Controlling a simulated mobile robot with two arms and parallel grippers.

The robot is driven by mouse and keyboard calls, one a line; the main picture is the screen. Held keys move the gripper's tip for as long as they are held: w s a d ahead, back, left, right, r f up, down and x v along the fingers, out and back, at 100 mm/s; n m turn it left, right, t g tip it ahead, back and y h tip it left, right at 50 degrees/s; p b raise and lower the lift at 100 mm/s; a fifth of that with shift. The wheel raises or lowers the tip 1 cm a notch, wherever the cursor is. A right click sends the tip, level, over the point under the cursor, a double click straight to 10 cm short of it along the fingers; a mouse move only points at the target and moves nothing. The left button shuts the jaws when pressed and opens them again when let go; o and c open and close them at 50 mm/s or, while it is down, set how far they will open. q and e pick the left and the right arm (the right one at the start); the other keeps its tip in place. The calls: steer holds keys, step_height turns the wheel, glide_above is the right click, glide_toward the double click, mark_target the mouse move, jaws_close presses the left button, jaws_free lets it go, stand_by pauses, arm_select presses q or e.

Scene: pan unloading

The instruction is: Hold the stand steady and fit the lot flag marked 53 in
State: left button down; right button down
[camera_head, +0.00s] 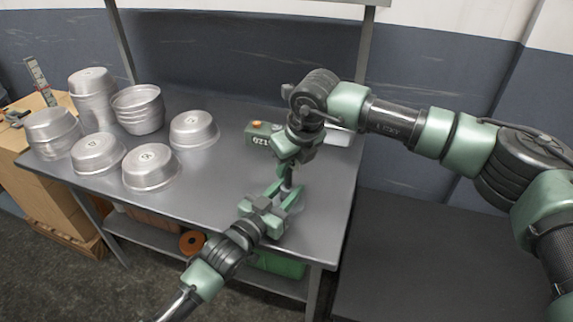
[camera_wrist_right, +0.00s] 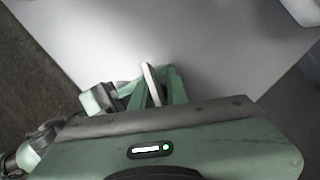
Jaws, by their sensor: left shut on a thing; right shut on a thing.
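My left gripper (camera_head: 284,192) comes in from the lower left and is shut on the stand (camera_head: 287,179), a small greyish upright piece mostly hidden by the fingers, above the right part of the metal table. My right gripper (camera_head: 287,163) reaches down from above, just over the left one, and is shut on the lot flag. In the right wrist view a thin pale strip (camera_wrist_right: 152,84) shows edge-on between green fingers. I cannot tell whether it is flag or stand. No number is legible, and I cannot tell whether flag and stand touch.
Several silver pans (camera_head: 150,167), some stacked, cover the left part of the table (camera_head: 215,205). A green box (camera_head: 262,139) with an orange knob stands behind my grippers, beside a pale tray (camera_head: 338,137). The front middle of the table is clear.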

steer(key=shift+f, duration=0.4)
steer(key=c, duration=1.3)
jaws_free()
steer(key=shift+r, duration=0.1)
arm_select(q)
steer(key=c, duration=0.9)
jaws_free()
arm_select(e)
steer(key=v, duration=1.1)
steer(key=shift+r, duration=0.4)
steer(key=shift+d, duration=0.1)
